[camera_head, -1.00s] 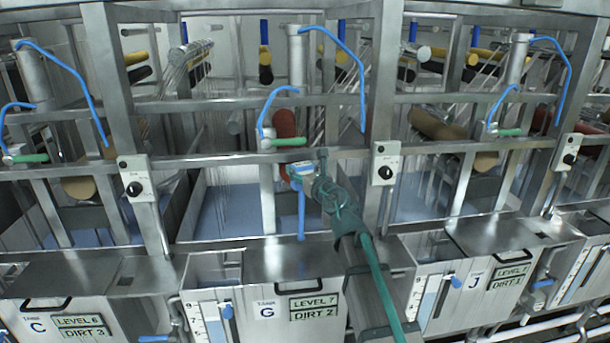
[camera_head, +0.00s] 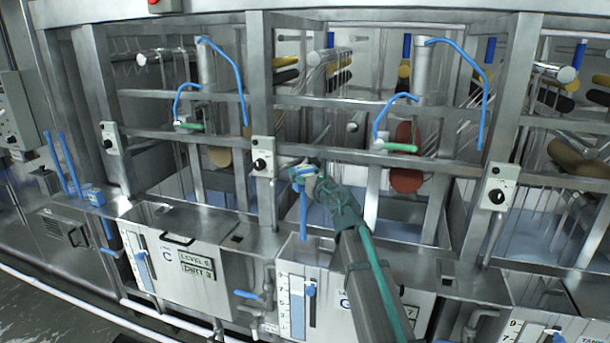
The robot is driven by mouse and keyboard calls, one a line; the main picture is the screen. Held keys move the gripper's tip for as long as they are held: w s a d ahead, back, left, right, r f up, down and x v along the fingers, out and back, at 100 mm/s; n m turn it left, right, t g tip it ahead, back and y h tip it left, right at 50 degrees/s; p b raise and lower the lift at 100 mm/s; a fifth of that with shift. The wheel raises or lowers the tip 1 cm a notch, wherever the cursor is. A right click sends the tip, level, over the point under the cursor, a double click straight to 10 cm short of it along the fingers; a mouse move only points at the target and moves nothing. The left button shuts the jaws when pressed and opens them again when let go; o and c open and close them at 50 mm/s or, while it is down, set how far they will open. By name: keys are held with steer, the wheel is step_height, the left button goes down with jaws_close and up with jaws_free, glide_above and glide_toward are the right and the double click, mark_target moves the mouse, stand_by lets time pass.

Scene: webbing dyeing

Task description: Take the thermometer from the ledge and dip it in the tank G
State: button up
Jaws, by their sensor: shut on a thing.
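The thermometer (camera_head: 303,212) has a blue head and a blue stem that hangs nearly upright. My gripper (camera_head: 313,174) is shut on its head from the right. Pale blue liquid (camera_head: 403,208) shows behind the rails.
Tank C (camera_head: 150,255) stands to the left. A tank at lower right (camera_head: 520,325) is cut off by the frame. Steel uprights and crossbars (camera_head: 262,80) stand around the openings. A control box (camera_head: 263,157) is just left of my gripper. A small blue item (camera_head: 93,196) sits on the left ledge.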

steer(key=shift+s+a+f, duration=0.1)
steer(key=shift+a+f, duration=0.05)
steer(key=b, duration=0.5)
glide_above(305, 233)
steer(key=w, duration=0.1)
steer(key=f, duration=0.4)
steer(key=shift+a+f, duration=0.1)
steer(key=shift+a, duration=0.2)
steer(key=shift+f+b, duration=5.75)
steer(key=shift+f, duration=3.05)
steer(key=shift+r, duration=0.15)
step_height(305, 233, up, 20)
steer(key=p, duration=2)
